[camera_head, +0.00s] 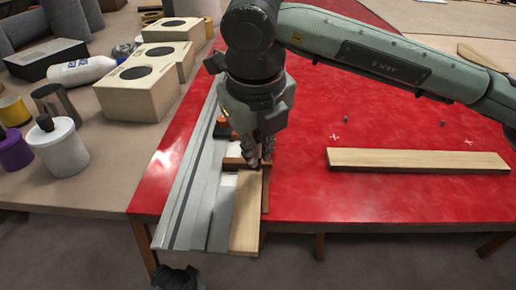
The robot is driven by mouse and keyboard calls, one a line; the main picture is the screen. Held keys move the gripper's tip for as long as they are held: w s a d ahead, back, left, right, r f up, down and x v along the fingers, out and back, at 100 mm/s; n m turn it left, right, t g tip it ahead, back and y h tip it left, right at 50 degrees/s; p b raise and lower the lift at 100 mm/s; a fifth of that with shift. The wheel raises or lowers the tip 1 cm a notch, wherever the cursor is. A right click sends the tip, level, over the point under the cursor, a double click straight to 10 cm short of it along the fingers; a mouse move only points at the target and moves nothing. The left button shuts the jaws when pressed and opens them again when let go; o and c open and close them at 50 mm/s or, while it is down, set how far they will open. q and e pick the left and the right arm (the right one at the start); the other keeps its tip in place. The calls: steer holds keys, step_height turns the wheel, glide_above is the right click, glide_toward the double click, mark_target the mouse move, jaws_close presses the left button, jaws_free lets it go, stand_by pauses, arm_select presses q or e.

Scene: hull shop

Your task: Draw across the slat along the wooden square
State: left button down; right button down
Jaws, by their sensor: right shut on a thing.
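A pale wooden slat (246,212) lies beside a grey metal rail, its near end sticking out past the red table's front edge. The wooden square shows as a reddish-brown piece (233,162) across the slat and a brown strip along its right side. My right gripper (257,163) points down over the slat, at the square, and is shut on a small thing. Its fingers hide that thing, and I cannot tell if its tip touches the slat. A dark part at the bottom edge (178,279) looks like my left gripper; its jaws cannot be made out.
The grey metal rail (186,205) runs along the red table's (400,200) left side, with a small orange and black thing (222,128) on it. A second plank (418,160) lies at right. Speaker-like boxes (137,90), a white bottle (82,70) and pots (60,148) crowd the left bench.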

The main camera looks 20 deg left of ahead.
steer(key=shift+f+b, duration=0.25)
steer(key=shift+b, duration=0.65)
stand_by(1.8)
steer(key=shift+a, duration=0.1)
steer(key=shift+s+a+r+b, duration=0.1)
steer(key=shift+b, duration=0.25)
steer(key=shift+a+b, duration=0.25)
steer(key=shift+b, duration=0.15)
steer(key=shift+s+a+b, duration=0.1)
steer(key=shift+a+b, duration=0.1)
steer(key=shift+b, duration=0.3)
steer(key=shift+a+b, duration=0.2)
steer(key=shift+b, duration=0.25)
